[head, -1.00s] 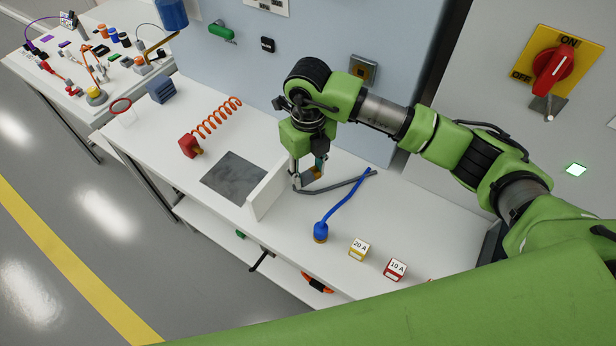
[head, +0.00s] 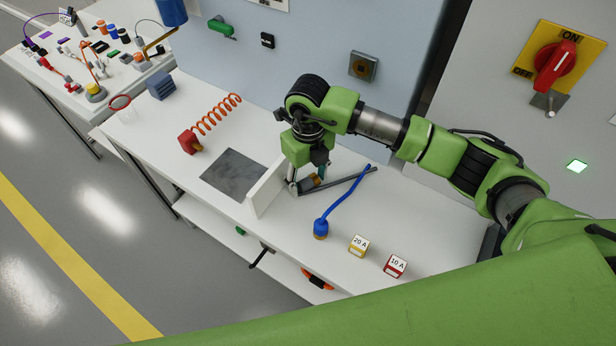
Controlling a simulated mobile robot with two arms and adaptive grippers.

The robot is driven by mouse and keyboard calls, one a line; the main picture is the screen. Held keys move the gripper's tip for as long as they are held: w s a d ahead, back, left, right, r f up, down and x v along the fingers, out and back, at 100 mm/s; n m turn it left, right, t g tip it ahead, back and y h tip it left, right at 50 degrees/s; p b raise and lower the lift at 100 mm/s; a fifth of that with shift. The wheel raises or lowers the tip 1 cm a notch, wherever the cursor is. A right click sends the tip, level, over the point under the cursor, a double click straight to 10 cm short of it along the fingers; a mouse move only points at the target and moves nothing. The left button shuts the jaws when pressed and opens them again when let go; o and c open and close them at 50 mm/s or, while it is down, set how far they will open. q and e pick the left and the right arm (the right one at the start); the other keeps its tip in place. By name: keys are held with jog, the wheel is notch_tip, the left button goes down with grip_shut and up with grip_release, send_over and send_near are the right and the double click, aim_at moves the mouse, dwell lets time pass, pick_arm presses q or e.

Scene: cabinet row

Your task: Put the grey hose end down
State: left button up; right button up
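The grey hose (head: 345,184) lies across the white bench top, behind the upright white panel. Its end, a dark grey piece with an orange-brown part (head: 311,181), shows at the fingers of my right gripper (head: 308,180). The gripper points down, low over the bench. The fingers show on either side of the hose end, but whether they press on it is too small to tell. The hose end appears at or very near the bench surface. My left gripper is not in view.
The white panel (head: 266,190) stands close left of the gripper, beside a dark plate (head: 233,172). A blue hose (head: 342,202) lies to the right, with a yellow 20 A block (head: 358,246) and a red 10 A block (head: 395,265). An orange coil (head: 217,114) lies farther left.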

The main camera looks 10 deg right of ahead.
aim_at(308, 180)
jog(key=shift+r, duration=0.1)
jog(key=shift+r, duration=0.2)
jog(key=shift+r+p, duration=0.5)
jog(key=shift+p, duration=0.2)
notch_tip(308, 180, up, 12)
jog(key=b, duration=0.2)
jog(key=shift+f, duration=0.15)
dwell(0.9)
